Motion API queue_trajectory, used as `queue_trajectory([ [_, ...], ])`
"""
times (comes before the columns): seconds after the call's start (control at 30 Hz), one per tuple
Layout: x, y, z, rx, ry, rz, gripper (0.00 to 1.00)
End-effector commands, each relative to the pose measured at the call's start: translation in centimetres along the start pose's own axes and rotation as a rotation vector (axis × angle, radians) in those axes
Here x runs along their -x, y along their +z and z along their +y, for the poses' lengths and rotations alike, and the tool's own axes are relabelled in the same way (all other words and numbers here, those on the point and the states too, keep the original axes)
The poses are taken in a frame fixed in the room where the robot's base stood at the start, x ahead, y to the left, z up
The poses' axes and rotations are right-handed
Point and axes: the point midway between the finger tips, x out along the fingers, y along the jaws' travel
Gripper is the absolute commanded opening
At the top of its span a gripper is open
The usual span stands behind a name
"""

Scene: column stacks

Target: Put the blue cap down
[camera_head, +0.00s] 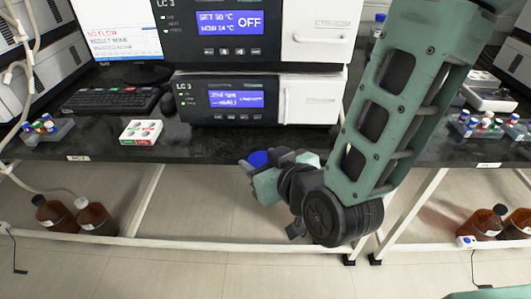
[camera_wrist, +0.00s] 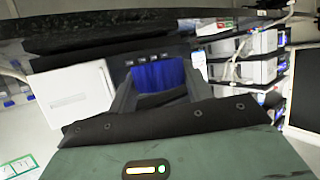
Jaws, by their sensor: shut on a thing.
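The blue cap (camera_head: 258,158) shows at the tip of my gripper (camera_head: 255,170) in the head view. My gripper is shut on it, in front of the bench's front edge and at about its height in the picture. In the wrist view, the cap (camera_wrist: 160,75) is a ribbed blue shape between the two dark fingers of my gripper (camera_wrist: 158,85). The fingers hide the cap's sides. I cannot tell whether the cap touches the bench.
The dark bench (camera_head: 95,140) has clear room left of my gripper, near a small white-red-green box (camera_head: 141,132). Stacked LC 3 units (camera_head: 225,98) stand behind. Vial racks (camera_head: 45,132) sit at both sides. Brown bottles (camera_head: 55,215) stand below.

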Motion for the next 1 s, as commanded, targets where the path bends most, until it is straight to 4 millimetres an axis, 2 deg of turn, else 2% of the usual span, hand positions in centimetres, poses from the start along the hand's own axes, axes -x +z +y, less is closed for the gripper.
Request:
queue_trajectory([
  [0.1,-0.3,0.6,0.3,0.003,0.001,0.005,0.29],
  [0.17,-1.3,-0.6,1.2,-0.001,0.006,0.000,0.29],
  [0.7,-10.8,-4.6,7.9,0.001,0.003,0.001,0.29],
  [0.73,-11.2,-4.6,8.2,0.001,0.003,-0.001,0.29],
  [0.77,-11.4,-3.5,7.9,0.002,-0.001,-0.006,0.29],
  [0.83,-11.7,-2.5,7.8,0.003,-0.002,-0.005,0.29],
  [1.0,-12.2,-1.5,7.8,0.003,-0.001,-0.002,0.29],
])
